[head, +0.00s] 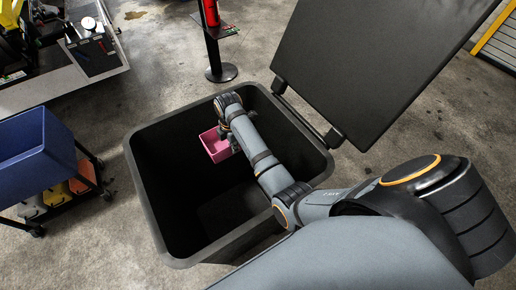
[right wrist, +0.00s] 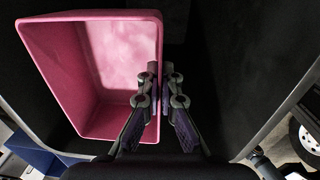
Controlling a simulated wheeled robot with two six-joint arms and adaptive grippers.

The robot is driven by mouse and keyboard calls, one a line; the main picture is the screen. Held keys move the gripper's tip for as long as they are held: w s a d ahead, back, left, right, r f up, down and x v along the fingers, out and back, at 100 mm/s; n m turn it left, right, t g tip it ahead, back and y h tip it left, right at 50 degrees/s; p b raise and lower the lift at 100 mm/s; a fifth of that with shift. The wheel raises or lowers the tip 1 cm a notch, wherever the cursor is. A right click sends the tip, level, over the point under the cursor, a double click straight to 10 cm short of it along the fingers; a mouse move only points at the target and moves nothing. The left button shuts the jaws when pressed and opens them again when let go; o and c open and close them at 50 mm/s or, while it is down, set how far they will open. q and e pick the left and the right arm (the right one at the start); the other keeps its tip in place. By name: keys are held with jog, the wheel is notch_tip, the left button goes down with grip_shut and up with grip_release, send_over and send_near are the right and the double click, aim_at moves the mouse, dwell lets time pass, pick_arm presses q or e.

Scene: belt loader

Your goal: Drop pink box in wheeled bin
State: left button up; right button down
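The pink box (head: 214,148) is a small open tray held inside the mouth of the black wheeled bin (head: 160,185), near its far wall. The bin's lid (head: 365,60) is swung open to the right. My right arm reaches over the near right rim, and my right gripper (head: 234,143) is at the box's right side. In the right wrist view the fingers (right wrist: 163,85) are closed on one side wall of the pink box (right wrist: 100,70), one finger inside and one outside. The box hangs above the dark bin floor. My left gripper is not in view.
A black post with a red item (head: 211,15) stands behind the bin. A workbench is at the upper left. Yellow-edged slats show at the upper right.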

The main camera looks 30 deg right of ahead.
jog(key=shift+f, duration=1.5)
jog(key=c, duration=2.1)
grip_release()
jog(key=o, duration=0.7)
jog(key=shift+c, duration=0.2)
jog(key=shift+r, duration=0.45)
notch_tip(320, 180, up, 7)
jog(key=shift+s+f, duration=0.15)
jog(key=shift+f, duration=0.1)
